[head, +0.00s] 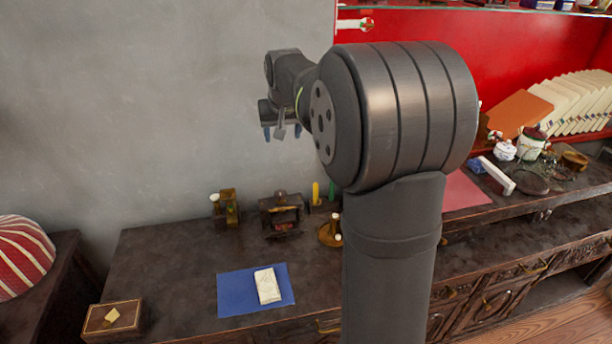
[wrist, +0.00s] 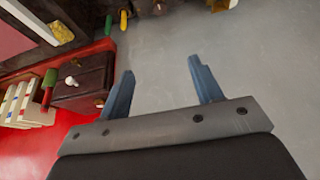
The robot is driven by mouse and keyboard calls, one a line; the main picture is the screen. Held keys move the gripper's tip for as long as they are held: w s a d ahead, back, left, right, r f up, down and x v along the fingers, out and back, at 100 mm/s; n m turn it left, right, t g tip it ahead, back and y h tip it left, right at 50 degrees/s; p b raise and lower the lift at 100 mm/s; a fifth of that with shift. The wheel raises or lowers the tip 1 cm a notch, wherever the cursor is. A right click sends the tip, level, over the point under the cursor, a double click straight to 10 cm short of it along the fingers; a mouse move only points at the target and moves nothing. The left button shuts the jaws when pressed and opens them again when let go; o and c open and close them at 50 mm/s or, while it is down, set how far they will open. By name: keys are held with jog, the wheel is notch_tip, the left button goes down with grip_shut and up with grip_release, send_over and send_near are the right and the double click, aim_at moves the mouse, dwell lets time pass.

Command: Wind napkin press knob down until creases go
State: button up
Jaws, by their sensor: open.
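A small dark wooden frame with a knob-like top (head: 282,212) stands at the back of the dark counter, with something reddish inside; it looks like the napkin press, but I cannot be sure. A folded white napkin (head: 267,286) lies on a blue mat (head: 230,296) in front of it; creases are too small to judge. My gripper (head: 282,132) is high above the counter by the grey wall, well above the frame and touching nothing. In the wrist view my gripper (wrist: 160,68) shows two blue fingers spread apart, with nothing between them.
A brass-coloured piece (head: 228,208) stands left of the frame; a yellow peg (head: 316,193) and a round brass stand (head: 330,232) are to its right. A wooden box (head: 113,320) sits at the front left. My arm hides the counter's middle.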

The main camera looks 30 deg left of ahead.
jog(key=w+a+f+t+y, duration=0.2)
jog(key=w+f, duration=0.5)
jog(key=f, duration=0.5)
jog(key=n+t+y, duration=0.2)
jog(key=t+y, duration=0.2)
jog(key=y, duration=0.6)
send_near(282, 197)
jog(key=x, duration=1.2)
jog(key=shift+w+f, duration=0.1)
jog(key=c, duration=1)
